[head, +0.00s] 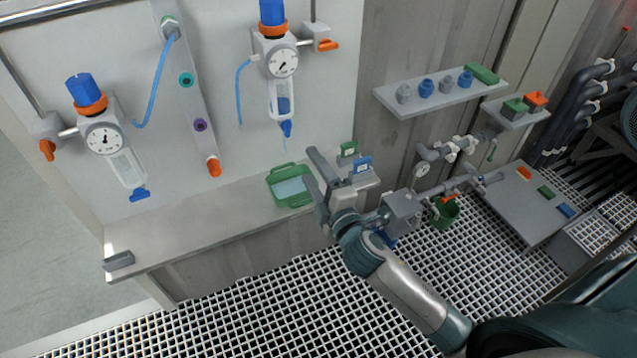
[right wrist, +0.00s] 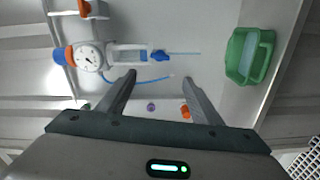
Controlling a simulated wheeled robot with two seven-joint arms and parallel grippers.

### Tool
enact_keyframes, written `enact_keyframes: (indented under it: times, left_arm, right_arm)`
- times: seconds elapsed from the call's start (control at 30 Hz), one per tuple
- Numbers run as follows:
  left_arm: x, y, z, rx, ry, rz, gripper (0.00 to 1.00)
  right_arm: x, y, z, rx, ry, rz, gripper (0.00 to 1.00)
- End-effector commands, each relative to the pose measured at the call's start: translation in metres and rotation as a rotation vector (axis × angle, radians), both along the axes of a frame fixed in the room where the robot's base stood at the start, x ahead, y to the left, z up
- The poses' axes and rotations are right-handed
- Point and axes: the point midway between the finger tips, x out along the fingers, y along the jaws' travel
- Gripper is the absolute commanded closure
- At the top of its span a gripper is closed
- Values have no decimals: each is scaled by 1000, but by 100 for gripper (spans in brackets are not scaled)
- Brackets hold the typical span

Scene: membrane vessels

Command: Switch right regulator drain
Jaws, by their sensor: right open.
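The right regulator (head: 282,62) hangs on the white panel, with a blue top knob, orange collar, round gauge and clear bowl holding blue liquid. Its blue drain (head: 287,129) is at the bowl's bottom, and a thin pale blue line runs down from it. In the right wrist view the drain (right wrist: 160,56) lies just beyond my fingertips, near the middle between them. My right gripper (head: 308,166) is open and empty, below and right of the drain, apart from it. Its fingers also show in the right wrist view (right wrist: 158,76). My left gripper is not in view.
A green tray (head: 273,184) with pale liquid stands on the counter (head: 190,227) below the drain. The left regulator (head: 105,140) and a blue hose (head: 157,85) are to the left. Small green and blue blocks (head: 361,165) sit behind my right gripper.

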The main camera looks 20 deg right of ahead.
Motion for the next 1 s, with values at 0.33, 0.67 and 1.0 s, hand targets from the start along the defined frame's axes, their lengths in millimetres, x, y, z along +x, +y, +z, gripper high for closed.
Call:
enact_keyframes:
  times: [0.33, 0.67, 1.0]
  left_arm:
    - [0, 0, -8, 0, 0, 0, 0]
    - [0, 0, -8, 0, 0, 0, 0]
    - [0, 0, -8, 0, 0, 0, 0]
  right_arm:
    - [-29, -1, 0, -1, 0, -1, 41]
    - [-29, -1, 0, -1, 0, 0, 41]
    - [-28, -2, -11, 9, 20, -2, 41]
